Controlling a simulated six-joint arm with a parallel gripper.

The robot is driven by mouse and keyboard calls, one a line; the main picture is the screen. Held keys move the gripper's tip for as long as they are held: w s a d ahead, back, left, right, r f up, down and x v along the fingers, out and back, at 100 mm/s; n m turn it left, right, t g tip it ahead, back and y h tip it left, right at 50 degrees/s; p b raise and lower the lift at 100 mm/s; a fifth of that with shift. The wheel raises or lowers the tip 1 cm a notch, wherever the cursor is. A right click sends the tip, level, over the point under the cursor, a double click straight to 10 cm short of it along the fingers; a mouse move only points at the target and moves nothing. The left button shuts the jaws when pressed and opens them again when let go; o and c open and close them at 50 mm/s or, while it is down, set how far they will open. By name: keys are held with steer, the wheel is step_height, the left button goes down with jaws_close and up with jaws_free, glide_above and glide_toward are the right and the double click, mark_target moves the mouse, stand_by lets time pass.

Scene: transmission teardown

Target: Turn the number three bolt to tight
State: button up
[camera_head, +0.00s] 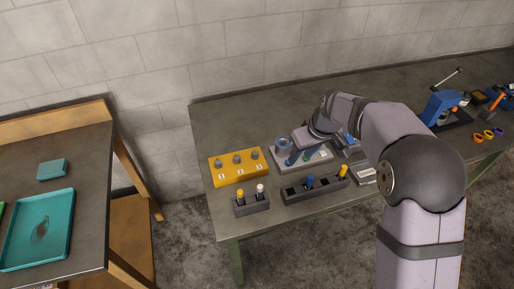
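A yellow block (240,177) stands near the front left of the green-grey workbench, with three grey bolts in a row on top. Small white labels sit on its front; they are too small to read with certainty. The right-hand bolt (255,155), probably number three, stands upright. How tight it is does not show.
A blue-grey cylinder (283,146) stands on the plate beside my gripper. A dark rack (252,207) with yellow and white handles and a longer rack (302,196) with blue and yellow handles lie in front. A blue press (438,108) stands far right. The bench behind the block is clear.

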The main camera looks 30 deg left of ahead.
mark_target(255, 153)
steer(key=a+n+y, duration=0.1)
steer(key=a+n, duration=0.3)
steer(key=a, duration=0.9)
steer(key=shift+p+x, duration=1.75)
steer(key=shift+x, duration=2.2)
steer(key=shift+s+d+f, duration=0.1)
steer(key=shift+s, duration=0.05)
jaws_close()
